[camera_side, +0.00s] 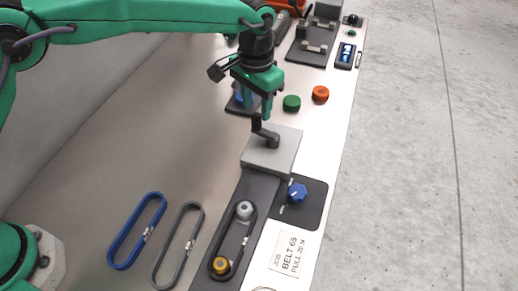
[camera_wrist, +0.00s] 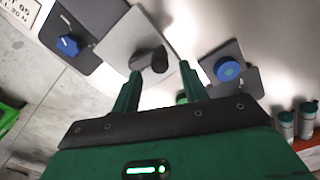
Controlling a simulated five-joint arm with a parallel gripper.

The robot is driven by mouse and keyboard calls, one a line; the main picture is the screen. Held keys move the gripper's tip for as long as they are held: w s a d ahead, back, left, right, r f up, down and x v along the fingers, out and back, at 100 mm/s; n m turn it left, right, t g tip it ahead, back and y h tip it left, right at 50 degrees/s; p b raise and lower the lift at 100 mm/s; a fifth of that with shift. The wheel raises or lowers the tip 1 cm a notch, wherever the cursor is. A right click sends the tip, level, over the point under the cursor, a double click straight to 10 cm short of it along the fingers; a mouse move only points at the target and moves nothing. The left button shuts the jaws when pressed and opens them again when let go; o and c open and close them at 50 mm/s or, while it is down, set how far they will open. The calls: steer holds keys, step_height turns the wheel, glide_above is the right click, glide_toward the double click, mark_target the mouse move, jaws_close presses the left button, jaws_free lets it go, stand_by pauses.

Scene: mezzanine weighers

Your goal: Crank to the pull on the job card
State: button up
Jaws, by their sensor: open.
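The crank (camera_side: 265,132) is a dark arm with an upright handle on a pale grey block (camera_side: 258,158); the wrist view also shows the crank (camera_wrist: 150,61). My gripper (camera_side: 260,112) is open and points down just over the handle. In the wrist view my fingertips (camera_wrist: 160,70) are apart, with the handle near the left finger; contact cannot be told. A belt (camera_side: 232,236) loops round a grey pulley (camera_side: 245,209) and a yellow-topped pulley (camera_side: 220,265).
A blue knob (camera_side: 297,193) sits on a dark plate by the crank block. Blue (camera_side: 136,230) and grey (camera_side: 177,245) loops lie left. Green (camera_side: 292,103) and orange (camera_side: 320,93) buttons and a blue display (camera_side: 346,54), too small to read, stand farther back.

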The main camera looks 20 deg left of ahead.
steer(key=shift+r, duration=1.55)
steer(key=shift+a+r, duration=0.1)
steer(key=shift+a+r, duration=0.15)
steer(key=shift+a, duration=0.05)
steer(key=s+a+r+n+t, duration=0.1)
steer(key=s+a+r, duration=0.4)
steer(key=a, duration=0.5)
steer(key=s+a+r+n+t, duration=0.1)
steer(key=s+a+r, duration=0.2)
steer(key=a+r, duration=0.55)
steer(key=s+a+f+n+t, duration=0.1)
steer(key=s+a+f, duration=0.1)
steer(key=s+a, duration=0.5)
steer(key=s+a+f+n+t, duration=0.2)
steer(key=s+a, duration=0.5)
steer(key=s, duration=0.3)
steer(key=shift+s+a+t, duration=0.2)
steer(key=shift+s+t, duration=0.05)
steer(key=shift+t, duration=0.05)
